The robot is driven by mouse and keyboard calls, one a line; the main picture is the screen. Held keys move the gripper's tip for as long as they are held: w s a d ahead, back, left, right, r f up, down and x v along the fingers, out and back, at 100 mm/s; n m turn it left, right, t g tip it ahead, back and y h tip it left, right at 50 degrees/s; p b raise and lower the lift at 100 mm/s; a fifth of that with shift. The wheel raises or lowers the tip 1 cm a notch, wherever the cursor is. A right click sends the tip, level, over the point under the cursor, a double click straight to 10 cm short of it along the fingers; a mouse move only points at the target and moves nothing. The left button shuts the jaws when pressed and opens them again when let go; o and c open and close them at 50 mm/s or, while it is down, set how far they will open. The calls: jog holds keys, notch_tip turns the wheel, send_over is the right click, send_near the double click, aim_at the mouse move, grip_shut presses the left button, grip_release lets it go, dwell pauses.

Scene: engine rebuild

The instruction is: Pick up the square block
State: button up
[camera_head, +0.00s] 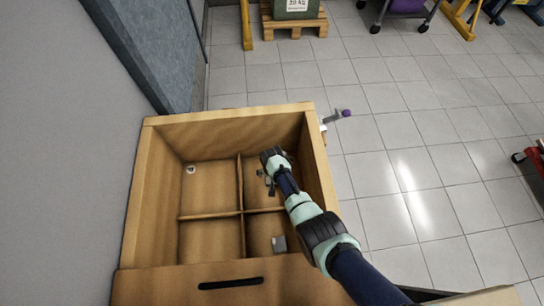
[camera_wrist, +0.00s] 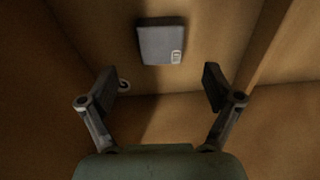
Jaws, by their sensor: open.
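A grey square block (camera_head: 279,243) lies in the near right compartment of the wooden crate (camera_head: 320,165) in the head view. In the wrist view a grey square block (camera_wrist: 158,42) with a small pale label lies beyond my fingertips, near the top of the picture. My gripper (camera_wrist: 160,88) is open, with nothing between its two fingers. In the head view my gripper (camera_head: 268,184) reaches down over the far right compartment, apart from the block.
Thin wooden dividers (camera_head: 211,215) split the crate into compartments. A small round pale part (camera_head: 191,170) lies in the far left compartment. The crate's front wall (camera_head: 185,284) has a dark slot. A purple-knobbed handle (camera_head: 346,113) sits outside the right wall. A grey wall stands at left.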

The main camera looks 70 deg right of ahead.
jog(key=f+b, duration=0.2)
jog(key=f, duration=0.1)
jog(key=f+b, duration=0.2)
jog(key=f, duration=0.1)
jog(key=shift+w+d+b, duration=0.1)
jog(key=shift+d+b, duration=0.1)
jog(key=shift+b, duration=0.2)
jog(key=shift+r, duration=0.2)
jog(key=c, duration=1.5)
